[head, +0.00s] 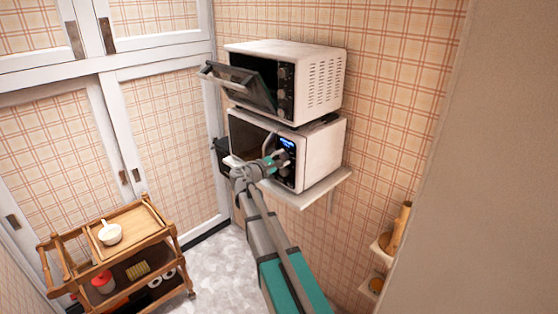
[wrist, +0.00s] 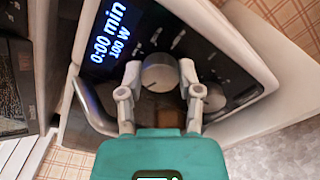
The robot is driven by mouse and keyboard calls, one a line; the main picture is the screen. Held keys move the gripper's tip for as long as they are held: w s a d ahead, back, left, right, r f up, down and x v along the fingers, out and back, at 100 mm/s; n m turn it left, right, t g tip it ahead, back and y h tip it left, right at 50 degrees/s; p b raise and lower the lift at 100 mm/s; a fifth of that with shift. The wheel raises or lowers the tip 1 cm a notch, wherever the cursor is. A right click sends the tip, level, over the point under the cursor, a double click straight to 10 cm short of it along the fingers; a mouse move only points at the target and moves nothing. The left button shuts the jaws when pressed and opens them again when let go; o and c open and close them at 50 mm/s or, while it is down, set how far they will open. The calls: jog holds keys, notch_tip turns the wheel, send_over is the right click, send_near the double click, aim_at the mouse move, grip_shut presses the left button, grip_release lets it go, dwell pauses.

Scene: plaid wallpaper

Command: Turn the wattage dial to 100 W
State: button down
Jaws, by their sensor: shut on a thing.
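The white microwave (head: 322,152) stands on a wall shelf in the head view. Its blue-lit display (head: 287,143) also shows in the wrist view (wrist: 110,35), reading 0:00 min and 100 W. My gripper (head: 280,159) reaches its control panel. In the wrist view my gripper's two fingers (wrist: 160,82) are shut on a round silver dial (wrist: 158,71), one on each side. A second round dial (wrist: 214,98) sits to the right, partly behind the right finger. The panel markings are too small to read, so I cannot tell the dials apart by label.
A second white oven (head: 315,80) stands above, its door (head: 238,87) hanging open. The shelf (head: 312,194) juts out below the microwave. A wooden trolley (head: 150,226) with a white pan (head: 109,233) stands lower left. Open floor lies right of it.

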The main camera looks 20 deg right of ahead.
jog(key=shift+s+d+f+n, duration=0.1)
jog(key=shift+s+n, duration=0.05)
jog(key=shift+n, duration=0.8)
jog(key=shift+s+n, duration=0.1)
jog(key=shift+n, duration=0.85)
jog(key=shift+c, duration=1.3)
grip_release()
jog(key=shift+d, duration=0.1)
jog(key=shift+w, duration=0.1)
